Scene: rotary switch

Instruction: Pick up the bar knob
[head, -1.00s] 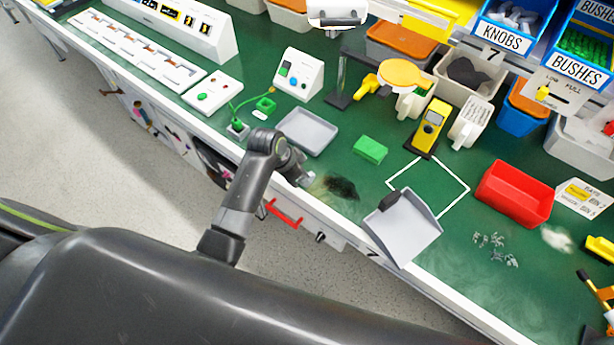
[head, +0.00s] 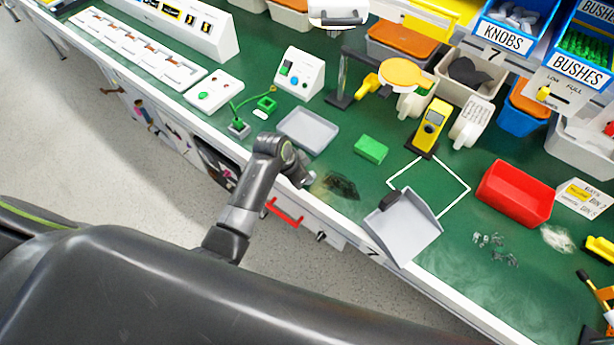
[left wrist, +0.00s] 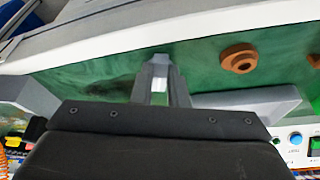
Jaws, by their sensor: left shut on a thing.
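My left gripper (head: 308,180) is low over the front part of the green bench, beside a dark stain. In the left wrist view its fingers (left wrist: 160,75) are close together and shut on a small light grey piece, which I take to be the bar knob (left wrist: 161,58). Most of that piece is hidden by the fingers, and whether it touches the bench I cannot tell. My right gripper is not in view.
Brown round parts with holes (left wrist: 238,60) lie nearby in the left wrist view. A grey tray (head: 308,131) is behind the gripper. A green block (head: 371,149), a grey dustpan (head: 405,232) and a red bin (head: 515,193) stand to the right.

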